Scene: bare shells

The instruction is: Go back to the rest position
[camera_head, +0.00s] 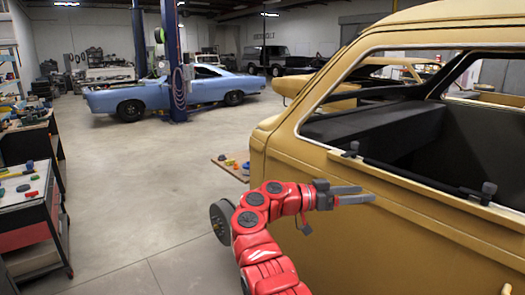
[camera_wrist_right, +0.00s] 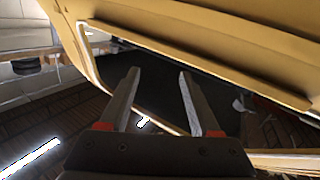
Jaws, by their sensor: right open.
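My right arm (camera_head: 262,225) is red and reaches up from the bottom of the head view. Its right gripper (camera_head: 368,195) is open and empty, with its fingers pointing right, in front of the side of a yellow car body (camera_head: 400,230). In the right wrist view the two grey fingers of the gripper (camera_wrist_right: 155,85) stand apart with nothing between them. The yellow body (camera_wrist_right: 220,40) and its dark window opening lie beyond them. I cannot tell whether the fingers touch the body. My left gripper is not in view.
A tool cart (camera_head: 25,190) stands at the left edge. A low board (camera_head: 232,165) with small coloured things lies on the floor by the yellow car. A blue car (camera_head: 170,95) stands farther back, near a blue lift post (camera_head: 174,60). The middle floor is clear.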

